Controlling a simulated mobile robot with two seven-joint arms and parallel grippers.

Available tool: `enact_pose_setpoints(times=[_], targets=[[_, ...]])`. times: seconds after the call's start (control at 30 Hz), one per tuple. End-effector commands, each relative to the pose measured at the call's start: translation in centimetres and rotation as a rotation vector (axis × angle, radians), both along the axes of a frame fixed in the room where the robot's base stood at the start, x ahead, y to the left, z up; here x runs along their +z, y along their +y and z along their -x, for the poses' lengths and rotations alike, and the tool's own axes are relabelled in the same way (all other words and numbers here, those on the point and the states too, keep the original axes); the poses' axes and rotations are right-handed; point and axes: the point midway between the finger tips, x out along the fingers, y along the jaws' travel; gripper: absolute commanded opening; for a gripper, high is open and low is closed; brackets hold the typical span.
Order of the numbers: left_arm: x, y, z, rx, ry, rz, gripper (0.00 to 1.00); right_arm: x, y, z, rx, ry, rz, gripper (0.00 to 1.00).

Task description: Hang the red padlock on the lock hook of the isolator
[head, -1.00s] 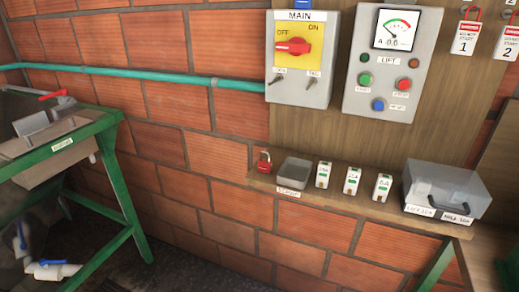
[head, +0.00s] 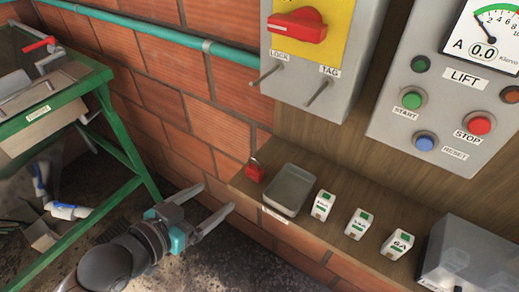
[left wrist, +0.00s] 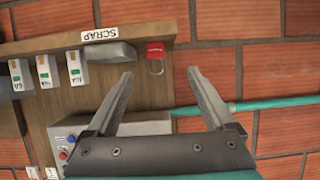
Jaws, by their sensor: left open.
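The red padlock (head: 254,172) stands at the left end of the wooden shelf, its shackle up; the left wrist view shows it too (left wrist: 155,50). The isolator (head: 345,75) is the grey box with a yellow plate and red handle. Its lock hook, labelled LOCK (head: 266,75), is a thin metal peg sticking out at the lower left, empty. My left gripper (head: 214,198) is open and empty, below and left of the padlock, apart from it. In the left wrist view the fingers (left wrist: 163,80) point toward the shelf. My right gripper is not in view.
A second peg, labelled TAG (head: 319,93), is right of the lock hook.

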Motion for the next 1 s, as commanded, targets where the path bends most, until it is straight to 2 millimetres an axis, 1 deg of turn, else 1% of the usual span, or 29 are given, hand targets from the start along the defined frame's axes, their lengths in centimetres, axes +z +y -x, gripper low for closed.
enact_pose_setpoints(times=[0.03, 0.07, 0.17, 0.27, 0.4, 0.5, 0.7, 1.0], targets=[[0.7, -0.3, 0.2, -0.012, -0.005, 0.005, 0.88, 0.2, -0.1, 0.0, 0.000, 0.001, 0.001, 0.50], [0.9, -0.5, 0.3, -0.016, -0.007, 0.007, 0.88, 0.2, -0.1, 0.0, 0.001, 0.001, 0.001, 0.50], [1.0, -0.9, 0.0, -0.020, -0.012, 0.011, 0.88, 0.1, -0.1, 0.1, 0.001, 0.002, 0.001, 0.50], [0.6, -1.5, -1.0, -0.018, -0.013, 0.013, 0.88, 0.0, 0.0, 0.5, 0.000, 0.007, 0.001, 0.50], [-0.3, -2.7, -2.6, -0.018, -0.013, 0.012, 0.88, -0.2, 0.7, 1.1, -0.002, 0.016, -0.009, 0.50], [-0.9, -3.7, -3.9, -0.019, -0.015, 0.012, 0.88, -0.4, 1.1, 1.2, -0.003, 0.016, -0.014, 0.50], [-2.2, -5.3, -6.2, -0.018, -0.013, 0.011, 0.88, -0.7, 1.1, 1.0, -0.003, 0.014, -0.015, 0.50], [-2.9, -6.5, -7.6, -0.019, -0.012, 0.011, 0.88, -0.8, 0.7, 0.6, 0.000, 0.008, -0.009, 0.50]])
